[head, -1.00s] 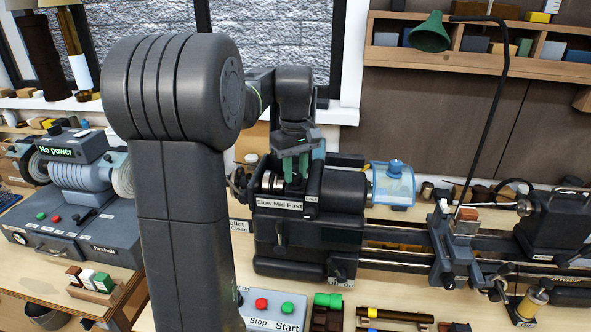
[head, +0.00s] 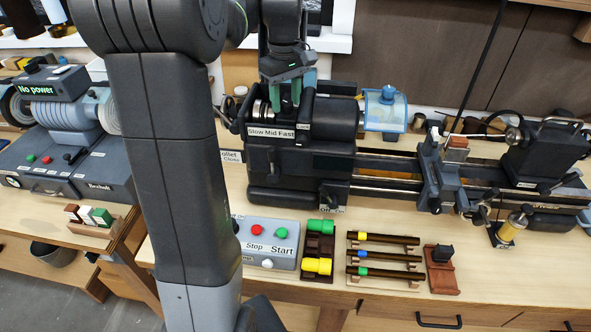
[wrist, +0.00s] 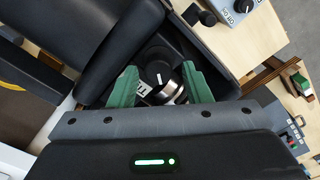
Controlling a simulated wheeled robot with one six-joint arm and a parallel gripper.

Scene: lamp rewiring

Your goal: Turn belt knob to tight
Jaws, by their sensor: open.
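The belt knob (wrist: 157,73) is a dark round knob with a white pointer mark, seen from above in the wrist view. It sits in a dark recess of the lathe headstock (head: 262,155), beside a shiny metal cylinder (wrist: 170,94). A white label (wrist: 140,89), partly covered, lies close to it. My gripper (wrist: 161,84) is open, with one green finger on each side of the knob area. I cannot tell whether either finger touches the knob. In the head view my gripper (head: 286,98) points down into the headstock top, and the knob is hidden there.
The headstock's dark housing closely surrounds my fingers. A blue clear guard (head: 385,110) stands to the right. In front are the start-stop box (head: 268,238), colored holders (head: 319,250) and several banded rods (head: 383,255). A grinder marked "No power" (head: 70,100) stands at left.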

